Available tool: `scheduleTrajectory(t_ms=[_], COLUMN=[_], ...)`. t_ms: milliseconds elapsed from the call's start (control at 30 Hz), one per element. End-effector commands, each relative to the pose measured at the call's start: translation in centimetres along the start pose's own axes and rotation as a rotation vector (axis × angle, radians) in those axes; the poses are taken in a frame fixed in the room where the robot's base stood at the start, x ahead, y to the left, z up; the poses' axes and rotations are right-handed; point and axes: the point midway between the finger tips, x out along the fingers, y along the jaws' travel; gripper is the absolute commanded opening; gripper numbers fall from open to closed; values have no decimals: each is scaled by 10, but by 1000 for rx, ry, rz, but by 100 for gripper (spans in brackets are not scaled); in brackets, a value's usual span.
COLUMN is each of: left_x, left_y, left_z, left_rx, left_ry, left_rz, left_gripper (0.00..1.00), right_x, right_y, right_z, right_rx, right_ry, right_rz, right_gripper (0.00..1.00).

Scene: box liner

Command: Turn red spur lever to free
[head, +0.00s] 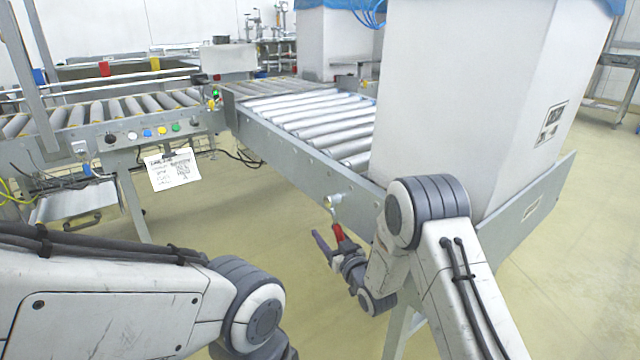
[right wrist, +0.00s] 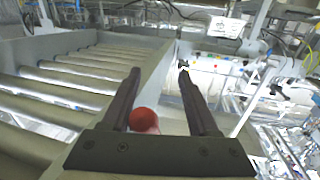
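The red spur lever (head: 338,232) hangs from a pale pivot (head: 333,201) on the side rail of the near roller conveyor. Its red end also shows in the right wrist view (right wrist: 144,119) as a round knob. My right gripper (head: 328,238) is at the lever; in the right wrist view the gripper (right wrist: 159,72) is open, with the red knob between its fingers. The knob is close to the left finger, with a gap to the right finger. I cannot tell whether it touches the left one. My left arm shows at the lower left; its gripper is out of view.
A tall white box (head: 455,90) with blue liner stands on the near conveyor (head: 270,140). A control panel with coloured buttons (head: 162,131) and a hanging paper sheet (head: 172,171) are at left. The floor (head: 250,215) between the conveyors is clear.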

Motion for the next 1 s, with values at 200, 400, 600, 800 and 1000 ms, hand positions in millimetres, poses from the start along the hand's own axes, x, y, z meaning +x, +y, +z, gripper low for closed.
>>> scheduleTrajectory(t_ms=[200, 400, 600, 800, 1000], left_x=[-26, -40, -69, -101, -134], left_y=[2, 3, 5, 7, 10], left_z=[-3, -3, -4, -6, -8], left_rx=[0, 0, 0, 0, 0], left_ry=[4, 3, 3, 3, 4], left_rz=[0, 0, 0, 0, 0], left_gripper=[50, 50, 50, 50, 50], right_x=[-41, -81, -93, -82, -82], right_y=[0, 0, -9, -25, -38], right_z=[-5, -4, -33, -74, -108], right_rx=[3, 5, -13, -43, -65], right_ry=[-13, -18, -59, -147, -256], right_rz=[2, 1, -13, -33, -39], right_gripper=[57, 57, 57, 57, 57])
